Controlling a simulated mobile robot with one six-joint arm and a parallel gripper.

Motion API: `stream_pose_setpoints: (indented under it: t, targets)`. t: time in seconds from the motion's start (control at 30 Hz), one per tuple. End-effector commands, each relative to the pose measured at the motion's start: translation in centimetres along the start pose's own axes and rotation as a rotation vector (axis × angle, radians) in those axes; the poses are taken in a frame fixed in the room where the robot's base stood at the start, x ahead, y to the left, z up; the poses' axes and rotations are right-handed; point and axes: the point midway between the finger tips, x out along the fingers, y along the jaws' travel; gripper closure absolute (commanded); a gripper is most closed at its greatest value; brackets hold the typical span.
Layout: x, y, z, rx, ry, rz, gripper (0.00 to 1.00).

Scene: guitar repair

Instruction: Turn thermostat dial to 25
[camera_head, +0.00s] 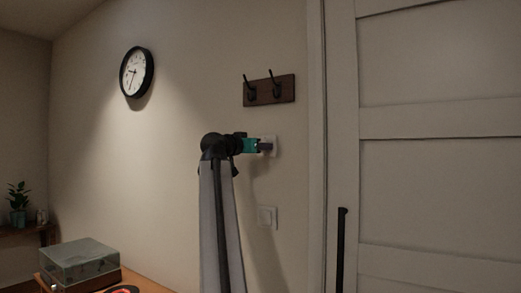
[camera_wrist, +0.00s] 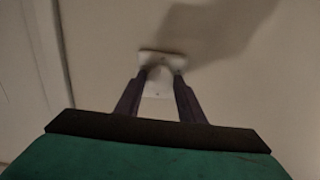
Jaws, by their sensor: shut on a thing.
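The thermostat (camera_head: 274,141) is a small white plate on the wall, left of the door frame. In the wrist view the white thermostat plate (camera_wrist: 150,57) shows at the upper middle, with its dial (camera_wrist: 160,74) between my fingertips. My gripper (camera_head: 268,146) reaches the thermostat from the left and is shut on the dial. The gripper also shows in the wrist view (camera_wrist: 160,76), with a dark finger on each side of the dial. The dial's numbers and pointer cannot be read in either view.
A wooden coat rack (camera_head: 269,90) with dark hooks is just above the thermostat. A white wall switch (camera_head: 267,216) is below it. A panelled door (camera_head: 440,190) with a black handle (camera_head: 341,250) is to the right. A round clock (camera_head: 136,72) hangs at the left.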

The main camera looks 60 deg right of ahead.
Motion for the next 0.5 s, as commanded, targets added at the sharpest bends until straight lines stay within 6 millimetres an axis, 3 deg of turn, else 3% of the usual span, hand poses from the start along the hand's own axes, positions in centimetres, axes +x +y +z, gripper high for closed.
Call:
stream_pose_setpoints:
  t: [0.17, 0.2, 0.3, 0.5]
  targets:
    - [-0.01, 0.01, -0.08, -0.001, 0.001, 0.000, 0.87]
    - [-0.01, 0.01, -0.08, -0.001, 0.001, 0.000, 0.61]
    - [-0.01, 0.01, -0.07, -0.001, 0.001, 0.000, 0.46]
    - [0.00, 0.01, -0.04, -0.002, 0.000, 0.000, 0.46]
